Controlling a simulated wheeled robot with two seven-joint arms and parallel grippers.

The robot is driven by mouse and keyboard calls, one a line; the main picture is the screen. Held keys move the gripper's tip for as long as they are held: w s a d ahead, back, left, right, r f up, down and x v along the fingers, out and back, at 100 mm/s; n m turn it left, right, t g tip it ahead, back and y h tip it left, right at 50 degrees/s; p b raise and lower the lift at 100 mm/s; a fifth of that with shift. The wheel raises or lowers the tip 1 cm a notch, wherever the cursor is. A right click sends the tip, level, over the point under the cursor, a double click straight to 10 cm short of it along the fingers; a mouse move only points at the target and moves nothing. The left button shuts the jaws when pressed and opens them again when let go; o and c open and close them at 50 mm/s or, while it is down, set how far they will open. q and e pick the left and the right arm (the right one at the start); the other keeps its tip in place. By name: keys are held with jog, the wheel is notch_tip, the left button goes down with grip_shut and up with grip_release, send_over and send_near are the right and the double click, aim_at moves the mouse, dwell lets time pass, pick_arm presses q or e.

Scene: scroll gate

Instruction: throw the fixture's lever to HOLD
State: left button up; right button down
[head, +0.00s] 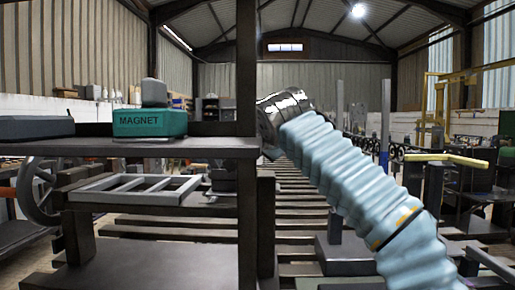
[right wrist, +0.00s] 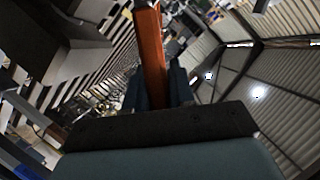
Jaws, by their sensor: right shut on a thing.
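In the right wrist view an orange bar (right wrist: 150,45), which looks like the lever, runs up from between the dark fingers of my right gripper (right wrist: 156,84). The gripper is shut on it. In the head view my right arm reaches in from the lower right to a dark upright post. The gripper end is hidden there by the arm and the post, and the lever does not show. I see no HOLD mark, so I cannot tell the lever's position. My left gripper is in neither view.
A dark shelf (head: 205,148) carries a green block marked MAGNET (head: 150,123). The dark post (head: 246,75) rises at its right end. A grey frame tray (head: 135,190) sits below the shelf.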

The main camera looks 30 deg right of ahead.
jog(key=c, duration=1)
grip_release()
jog(key=shift+c, duration=0.2)
jog(key=b+v, duration=0.1)
jog(key=v, duration=0.6)
jog(key=shift+s, duration=0.2)
